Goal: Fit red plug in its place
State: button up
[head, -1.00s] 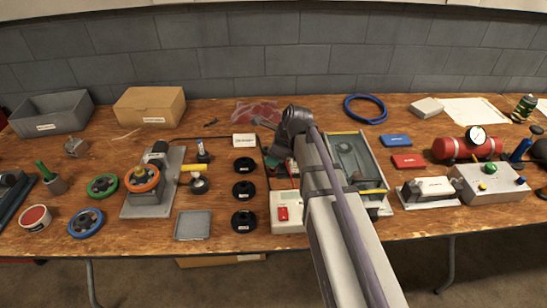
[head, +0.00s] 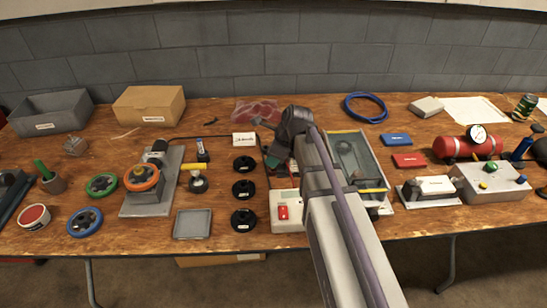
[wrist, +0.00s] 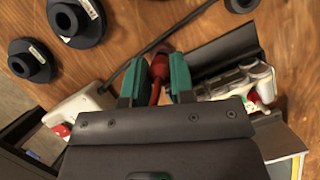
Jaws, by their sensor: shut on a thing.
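My gripper (wrist: 157,85) has two teal fingers and is shut on the red plug (wrist: 159,66), which shows as a red piece between the fingertips in the wrist view. The plug's front end is partly hidden by the fingers, so I cannot tell whether it touches anything. In the head view my arm hides the plug; a teal finger (head: 274,161) shows beside the wrist. A pale charger box with a red switch (head: 284,212) stands just in front of my gripper. It also shows at the left in the wrist view (wrist: 88,106). I cannot make out a socket for the plug.
Several black round pieces (head: 244,189) stand left of my gripper. A dark cable (wrist: 128,80) runs close by. A grey tray (head: 352,158) lies right of my arm, with a white-and-grey device (wrist: 238,84) near the fingers. A white labelled block (head: 244,139) stands behind the black pieces.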

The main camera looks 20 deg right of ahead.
jog(key=shift+f+b, duration=0.8)
jog(key=shift+f, duration=0.1)
jog(key=o, duration=1)
jog(key=p+v, duration=1)
jog(key=shift+s+d+r, duration=0.1)
jog(key=shift+d+r, duration=0.1)
jog(key=shift+r, duration=0.15)
